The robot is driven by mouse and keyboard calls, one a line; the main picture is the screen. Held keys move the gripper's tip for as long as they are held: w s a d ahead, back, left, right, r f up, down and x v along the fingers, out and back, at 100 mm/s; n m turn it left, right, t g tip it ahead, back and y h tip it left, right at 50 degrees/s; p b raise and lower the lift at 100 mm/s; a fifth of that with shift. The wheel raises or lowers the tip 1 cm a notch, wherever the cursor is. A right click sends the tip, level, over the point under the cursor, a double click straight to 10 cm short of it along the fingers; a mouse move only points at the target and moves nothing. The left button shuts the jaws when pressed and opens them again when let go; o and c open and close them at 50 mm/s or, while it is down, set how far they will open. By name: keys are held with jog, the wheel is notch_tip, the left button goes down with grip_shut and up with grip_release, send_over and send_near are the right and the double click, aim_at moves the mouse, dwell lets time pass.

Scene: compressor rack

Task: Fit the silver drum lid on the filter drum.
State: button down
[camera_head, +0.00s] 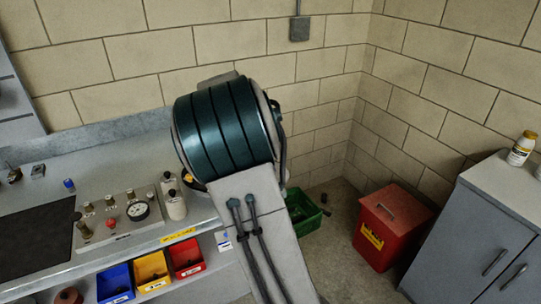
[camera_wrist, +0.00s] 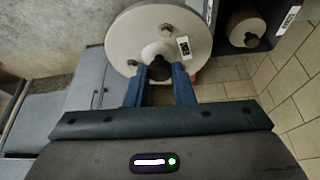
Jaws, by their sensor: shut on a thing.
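The silver drum lid (camera_wrist: 130,42) shows in the wrist view as a pale round disc with bolts, a small label and a dark central knob. My gripper (camera_wrist: 160,75) has its two blue fingers closed on that knob, with the lid's face toward the camera. In the head view my raised arm covers the middle, and neither the lid nor my gripper shows. I cannot make out the filter drum for sure in either view.
A bench with a gauge panel (camera_head: 118,220) stands left, with blue, yellow (camera_head: 151,269) and red bins below. A green crate (camera_head: 305,216) and red bin (camera_head: 390,228) stand on the floor. A grey cabinet (camera_head: 480,240) bears a bottle (camera_head: 521,149). A brown round object (camera_wrist: 246,27) shows upper right.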

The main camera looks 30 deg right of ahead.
jog(key=s+a+f+n+t+y, duration=0.2)
jog(key=a+f+n, duration=0.5)
jog(key=f+n, duration=0.2)
jog(key=s+a+f+n+t+y, duration=0.2)
jog(key=a+f+n, duration=0.5)
jog(key=f, duration=0.5)
jog(key=shift+s+n+t, duration=0.4)
jog(key=shift+s+n, duration=0.15)
jog(key=shift+n, duration=0.65)
